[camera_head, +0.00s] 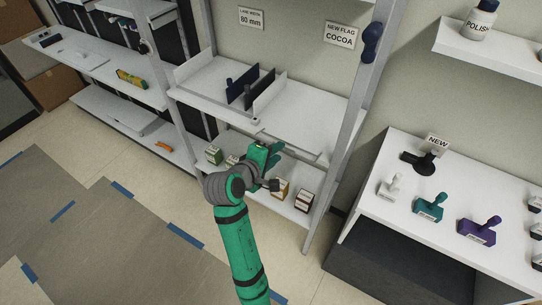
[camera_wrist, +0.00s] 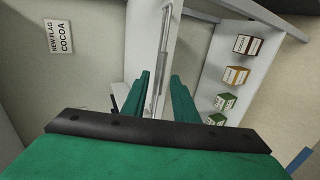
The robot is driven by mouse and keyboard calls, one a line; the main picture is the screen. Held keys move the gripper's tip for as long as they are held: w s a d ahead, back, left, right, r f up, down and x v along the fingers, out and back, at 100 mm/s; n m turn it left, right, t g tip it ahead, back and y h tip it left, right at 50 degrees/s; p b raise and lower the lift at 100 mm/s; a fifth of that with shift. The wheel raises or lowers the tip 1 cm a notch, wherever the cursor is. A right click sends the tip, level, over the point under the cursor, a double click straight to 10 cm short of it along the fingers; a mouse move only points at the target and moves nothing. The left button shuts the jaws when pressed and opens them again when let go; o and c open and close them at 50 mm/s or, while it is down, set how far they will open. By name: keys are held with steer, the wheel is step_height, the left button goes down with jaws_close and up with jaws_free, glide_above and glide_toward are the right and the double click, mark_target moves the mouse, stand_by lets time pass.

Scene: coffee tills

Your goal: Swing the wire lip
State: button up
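The wire lip (camera_wrist: 164,38) shows in the wrist view as a thin grey rod along the front edge of a white shelf (camera_wrist: 138,45). My gripper (camera_wrist: 161,76) is open, with its two green fingers apart. The wire's near end appears in the gap between them; I cannot tell whether either finger touches it. In the head view my gripper (camera_head: 272,156) is at the front edge of the middle shelf (camera_head: 290,128), below its right half. The wire is too thin to make out clearly there, and my gripper partly covers that edge.
Dark dividers (camera_head: 250,88) stand on the middle shelf. Small boxes, including an orange-and-white one (camera_head: 280,188) and a brown-and-white one (camera_head: 304,200), stand on the shelf below, close to my gripper. A grey upright post (camera_head: 346,130) is to the right. The floor in front is clear.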

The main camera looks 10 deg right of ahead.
steer(key=x, duration=0.3)
steer(key=shift+d+f, duration=0.1)
jaws_close()
steer(key=shift+f, duration=0.85)
steer(key=shift+o, duration=0.9)
jaws_free()
steer(key=shift+s+a, duration=0.1)
steer(key=shift+a, duration=0.1)
